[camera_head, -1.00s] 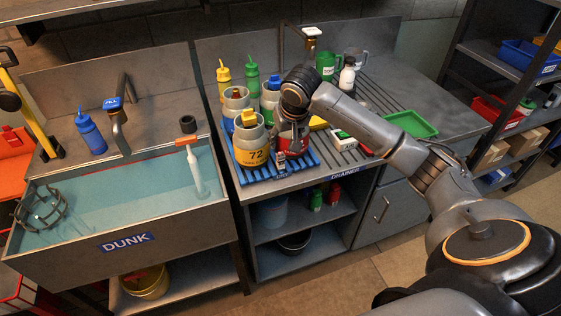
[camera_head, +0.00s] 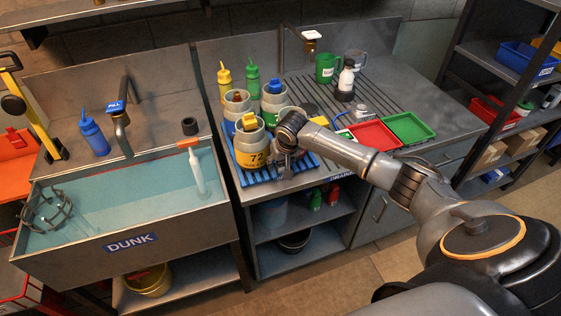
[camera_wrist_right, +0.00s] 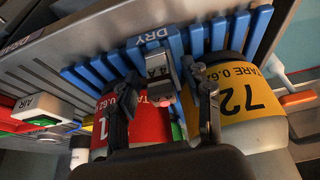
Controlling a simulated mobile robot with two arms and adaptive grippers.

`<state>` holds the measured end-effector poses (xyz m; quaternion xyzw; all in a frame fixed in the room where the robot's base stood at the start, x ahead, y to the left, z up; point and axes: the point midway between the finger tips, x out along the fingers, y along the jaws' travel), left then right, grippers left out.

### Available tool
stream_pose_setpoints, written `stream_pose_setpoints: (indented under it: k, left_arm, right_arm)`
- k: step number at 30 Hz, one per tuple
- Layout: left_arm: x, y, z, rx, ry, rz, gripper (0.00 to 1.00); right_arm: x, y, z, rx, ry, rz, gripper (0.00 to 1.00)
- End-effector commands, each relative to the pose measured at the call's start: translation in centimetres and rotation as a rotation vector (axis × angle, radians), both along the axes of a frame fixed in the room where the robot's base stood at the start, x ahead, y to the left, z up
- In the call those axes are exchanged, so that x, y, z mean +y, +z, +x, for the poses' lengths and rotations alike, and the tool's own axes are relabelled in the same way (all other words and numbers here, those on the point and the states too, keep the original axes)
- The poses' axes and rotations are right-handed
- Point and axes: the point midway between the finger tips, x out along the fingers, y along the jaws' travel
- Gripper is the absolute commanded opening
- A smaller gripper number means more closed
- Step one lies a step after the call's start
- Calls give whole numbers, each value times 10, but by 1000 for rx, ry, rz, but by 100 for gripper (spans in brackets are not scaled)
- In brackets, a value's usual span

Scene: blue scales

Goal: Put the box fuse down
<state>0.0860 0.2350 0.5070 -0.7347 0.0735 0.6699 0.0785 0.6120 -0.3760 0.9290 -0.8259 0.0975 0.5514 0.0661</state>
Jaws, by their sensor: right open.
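The box fuse (camera_wrist_right: 160,74), a small grey-silver block marked "4 A", shows in the right wrist view at the edge of the blue drying rack (camera_wrist_right: 215,40). My right gripper (camera_wrist_right: 163,98) is open, with one finger on each side of the fuse and visible gaps between. Whether the fuse rests fully on the rack cannot be told. In the head view my right gripper (camera_head: 286,160) is low at the rack's front, beside the yellow-labelled 72 bottle (camera_head: 249,148), and mostly hides the fuse. My left gripper is not in view.
A red-labelled bottle (camera_wrist_right: 148,122) stands close to one finger, the 72 bottle close to the other. Red (camera_head: 375,134) and green (camera_head: 409,127) trays lie to the right on the drainer. The water-filled sink (camera_head: 110,215) is at the left.

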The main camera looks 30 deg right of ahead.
Motion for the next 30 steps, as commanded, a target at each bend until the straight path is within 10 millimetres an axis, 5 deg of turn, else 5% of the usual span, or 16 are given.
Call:
stream_pose_setpoints:
  k: [10, 17, 30]
  left_arm:
    - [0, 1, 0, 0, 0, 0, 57]
    - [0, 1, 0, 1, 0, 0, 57]
    - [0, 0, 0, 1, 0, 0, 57]
  right_arm:
    - [-1, -7, 2, 0, 1, -2, 48]
    - [-1, -7, 2, 0, 1, -2, 1]
    - [-1, -2, 3, -1, 1, -2, 0]
